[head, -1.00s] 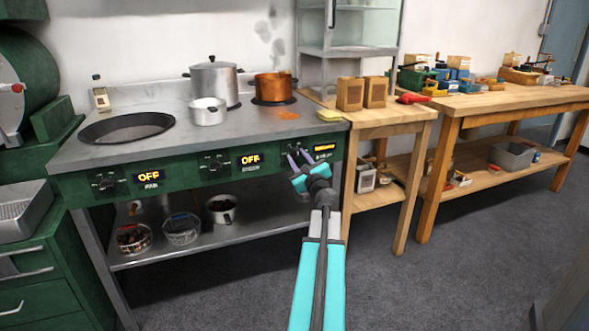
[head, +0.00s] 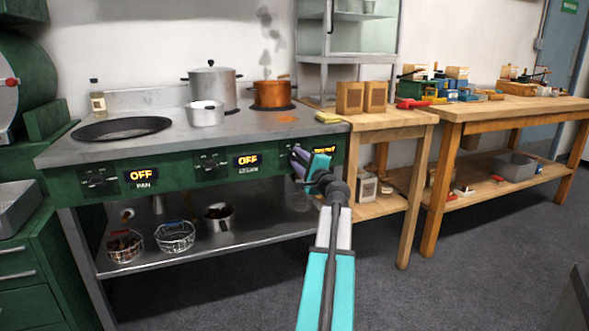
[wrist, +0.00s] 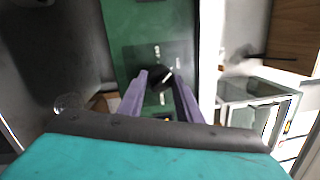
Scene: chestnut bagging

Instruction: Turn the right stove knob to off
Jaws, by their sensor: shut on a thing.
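The right stove knob (wrist: 159,77) is black with a white mark and sits on the green front panel (wrist: 122,32). In the wrist view it lies between the tips of my gripper's two purple fingers (wrist: 160,84), which are shut on it. In the head view my gripper (head: 299,161) is at the right end of the stove panel (head: 205,170) and mostly hides this knob. The right display (head: 325,152) is lit orange, but partly covered, and I cannot read it. The left display (head: 144,175) and middle display (head: 246,161) both read OFF.
A copper pot (head: 271,94), a steel pot (head: 214,85), a small white pot (head: 205,115) and a dark pan (head: 121,128) stand on the stove top. Grey puffs show above the copper pot. A wooden table (head: 385,126) adjoins the stove's right side. The floor in front is clear.

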